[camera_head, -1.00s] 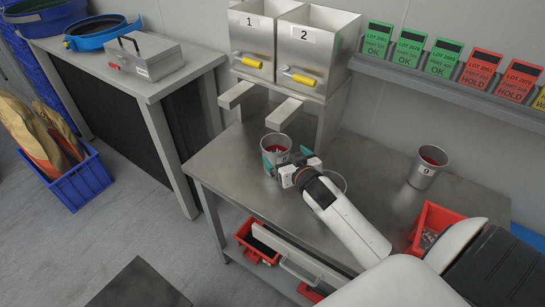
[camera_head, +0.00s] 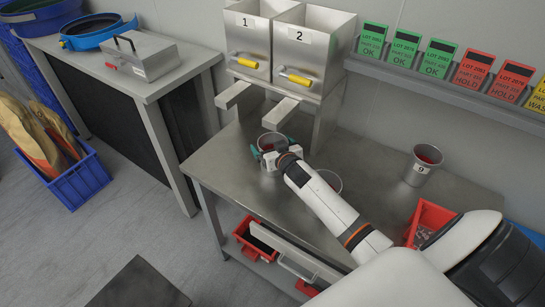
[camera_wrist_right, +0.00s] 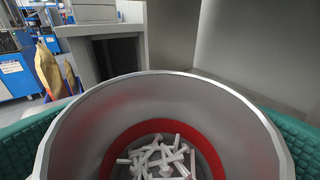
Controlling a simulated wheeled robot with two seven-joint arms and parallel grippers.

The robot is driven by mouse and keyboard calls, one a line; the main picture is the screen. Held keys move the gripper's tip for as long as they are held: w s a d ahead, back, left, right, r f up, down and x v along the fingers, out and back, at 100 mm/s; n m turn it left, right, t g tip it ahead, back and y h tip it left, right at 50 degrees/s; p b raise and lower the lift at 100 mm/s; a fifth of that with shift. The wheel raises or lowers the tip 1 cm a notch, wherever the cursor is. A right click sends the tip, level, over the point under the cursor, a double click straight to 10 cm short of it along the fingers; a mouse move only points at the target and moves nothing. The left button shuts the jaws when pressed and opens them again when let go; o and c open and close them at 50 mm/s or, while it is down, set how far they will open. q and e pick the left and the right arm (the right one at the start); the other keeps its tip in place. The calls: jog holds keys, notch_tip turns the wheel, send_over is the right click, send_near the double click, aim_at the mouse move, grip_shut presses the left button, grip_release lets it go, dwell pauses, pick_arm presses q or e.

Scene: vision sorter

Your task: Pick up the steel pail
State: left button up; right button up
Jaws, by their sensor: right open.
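A steel pail (camera_head: 272,139) stands upright on the steel bench under the chutes. My right gripper (camera_head: 273,151) is open around it, with a teal-padded finger on either side. In the right wrist view the pail (camera_wrist_right: 160,88) fills the lower middle, with a red band inside and several pale metal pieces at the bottom. The teal fingers flank its rim; whether they touch it I cannot tell. My left gripper is not in view.
Another pail (camera_head: 333,181) stands beside my right forearm, partly hidden. A pail marked 9 (camera_head: 418,175) stands at the bench's right. Hoppers 1 (camera_head: 248,42) and 2 (camera_head: 301,52), with chutes, rise behind the gripped area. A red bin (camera_head: 431,216) sits at the right edge.

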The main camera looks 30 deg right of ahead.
jog(key=c, duration=1.4)
jog(key=shift+r, duration=0.1)
jog(key=shift+c, duration=1.2)
jog(key=shift+r, duration=0.1)
